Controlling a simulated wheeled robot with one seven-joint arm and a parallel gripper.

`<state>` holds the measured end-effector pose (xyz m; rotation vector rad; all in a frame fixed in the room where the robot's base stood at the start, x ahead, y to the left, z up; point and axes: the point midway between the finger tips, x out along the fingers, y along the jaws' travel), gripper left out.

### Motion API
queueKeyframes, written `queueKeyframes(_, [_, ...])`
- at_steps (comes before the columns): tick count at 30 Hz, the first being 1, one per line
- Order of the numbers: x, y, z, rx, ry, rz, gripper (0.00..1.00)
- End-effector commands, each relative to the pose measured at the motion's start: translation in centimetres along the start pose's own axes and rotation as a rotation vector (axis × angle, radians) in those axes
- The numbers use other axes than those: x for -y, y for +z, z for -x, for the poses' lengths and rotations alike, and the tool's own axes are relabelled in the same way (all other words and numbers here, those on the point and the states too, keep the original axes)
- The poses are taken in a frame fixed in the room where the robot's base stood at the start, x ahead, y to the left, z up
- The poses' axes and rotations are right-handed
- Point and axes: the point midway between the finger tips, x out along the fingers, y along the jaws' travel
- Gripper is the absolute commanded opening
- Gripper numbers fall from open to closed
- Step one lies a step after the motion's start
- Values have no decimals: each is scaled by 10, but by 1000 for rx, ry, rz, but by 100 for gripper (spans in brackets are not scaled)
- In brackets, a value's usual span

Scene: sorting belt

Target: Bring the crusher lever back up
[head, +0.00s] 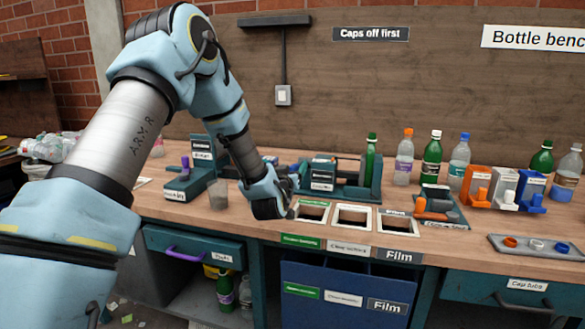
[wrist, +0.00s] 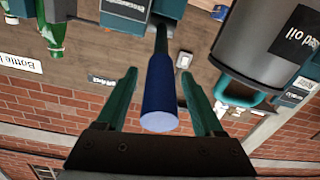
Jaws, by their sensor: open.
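The crusher lever (wrist: 160,92) shows in the wrist view as a dark rod with a blue-purple round grip. My gripper (wrist: 159,74) is open, with one green finger on each side of the grip. A gap shows between the grip and each finger. In the head view my gripper (head: 291,188) is low over the bench, at the left end of the teal crusher (head: 345,186). The lever is mostly hidden there behind my gripper and wrist. A green bottle (head: 371,160) stands upright at the crusher's right end.
Framed bench openings (head: 353,216) lie in front of the crusher. A teal device with a purple handle (head: 185,172) and a grey cup (head: 218,193) stand left of my gripper. Bottles and orange, white and blue holders (head: 503,188) stand at the right.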

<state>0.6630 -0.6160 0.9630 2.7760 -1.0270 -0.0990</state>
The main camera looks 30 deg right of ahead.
Motion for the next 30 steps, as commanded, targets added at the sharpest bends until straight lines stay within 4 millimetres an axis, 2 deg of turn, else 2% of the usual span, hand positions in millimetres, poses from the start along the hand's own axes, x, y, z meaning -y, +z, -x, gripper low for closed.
queueKeyframes(5, [0, 0, 0, 0, 0, 0, 69])
queueKeyframes(23, [0, 0, 0, 0, 0, 0, 2])
queueKeyframes(30, [0, 0, 0, 0, 0, 0, 0])
